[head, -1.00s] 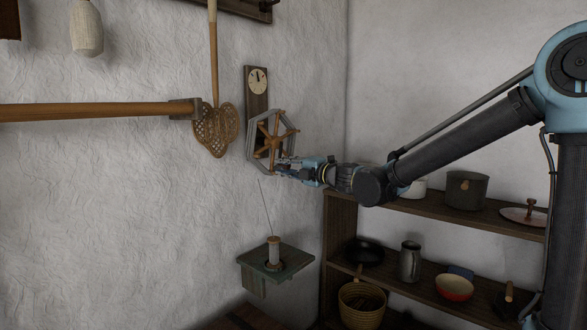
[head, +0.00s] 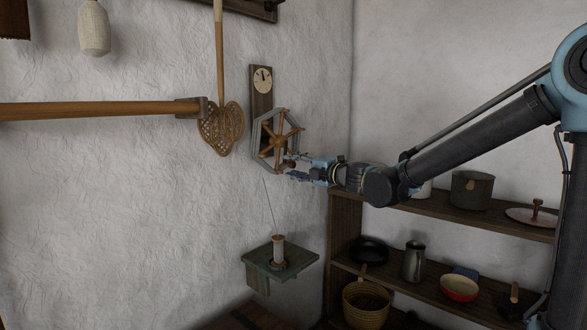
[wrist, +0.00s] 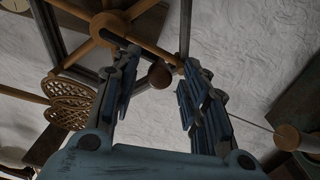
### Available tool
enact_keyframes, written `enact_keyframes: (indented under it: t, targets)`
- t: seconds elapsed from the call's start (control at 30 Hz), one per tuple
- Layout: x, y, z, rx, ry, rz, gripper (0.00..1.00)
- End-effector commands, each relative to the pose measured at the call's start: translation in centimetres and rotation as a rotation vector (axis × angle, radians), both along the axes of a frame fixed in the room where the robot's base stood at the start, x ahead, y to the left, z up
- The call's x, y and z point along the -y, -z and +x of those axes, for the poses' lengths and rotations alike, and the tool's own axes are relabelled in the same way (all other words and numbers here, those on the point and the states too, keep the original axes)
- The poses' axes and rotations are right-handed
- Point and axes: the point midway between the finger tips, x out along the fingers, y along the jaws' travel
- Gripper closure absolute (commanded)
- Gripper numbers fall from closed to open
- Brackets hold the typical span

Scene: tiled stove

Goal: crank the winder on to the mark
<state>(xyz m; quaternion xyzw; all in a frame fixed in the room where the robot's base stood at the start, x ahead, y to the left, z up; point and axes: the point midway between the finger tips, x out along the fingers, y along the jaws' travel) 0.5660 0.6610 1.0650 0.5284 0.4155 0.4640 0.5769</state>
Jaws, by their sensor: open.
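The winder (head: 267,152) is a wheel on the wall with a pale grey many-sided rim and wooden spokes. It also shows at the top of the wrist view (wrist: 112,22). A round brown knob (wrist: 160,75) stands out from it at its lower right. My gripper (head: 289,166) is at that side of the wheel. In the wrist view my gripper (wrist: 160,66) is open, with the knob between its fingers and a gap on both sides. A round dial (head: 262,80) sits on a dark board above the wheel, its dark hand pointing about upward. Its mark is too small to make out.
A thread spool (head: 279,250) stands on a small green wall shelf (head: 300,258) below, a thread rising from it. A woven beater (head: 222,130) and a long-handled tool (head: 100,110) are at the left. Shelves with pots (head: 430,208) stand at the right.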

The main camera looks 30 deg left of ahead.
Motion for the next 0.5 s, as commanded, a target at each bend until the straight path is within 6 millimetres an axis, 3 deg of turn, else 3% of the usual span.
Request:
enact_keyframes:
  t: [0.5]
  targets:
    - [7.9,0.2,-1.6,0.000,0.002,0.002,0.59]
